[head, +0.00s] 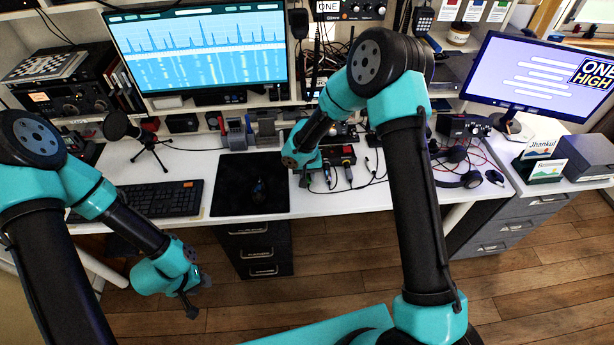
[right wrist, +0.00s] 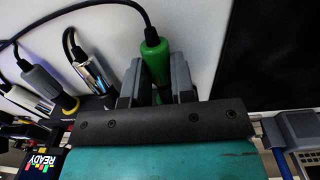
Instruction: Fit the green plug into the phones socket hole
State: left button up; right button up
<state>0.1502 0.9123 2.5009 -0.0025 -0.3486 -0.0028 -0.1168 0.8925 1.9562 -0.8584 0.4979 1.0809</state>
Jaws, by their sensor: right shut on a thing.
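The green plug (right wrist: 155,58) stands between the two fingers of my right gripper (right wrist: 157,88), which is shut on it. A black cable runs from its top end in the right wrist view. Its lower end is hidden behind the gripper body. In the head view my right gripper (head: 318,170) is low over the desk, just in front of a small dark box with red parts (head: 340,154). I cannot make out the phones socket hole in either view. My left gripper (head: 197,294) is empty, with fingers apart, in front of the desk and above the floor.
Other cabled plugs stand left of the green one: a silver one (right wrist: 92,74), a grey one with a yellow collar (right wrist: 50,88) and a white one (right wrist: 25,100). A black mat (head: 250,185) and a keyboard (head: 150,198) lie left; headphones (head: 460,180) lie right.

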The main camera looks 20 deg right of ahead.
jog(key=shift+w, duration=0.4)
jog(key=o, duration=1)
notch_tip(320, 180, up, 17)
jog(key=shift+a+r, duration=0.15)
jog(key=shift+r, duration=0.05)
dwell(0.8)
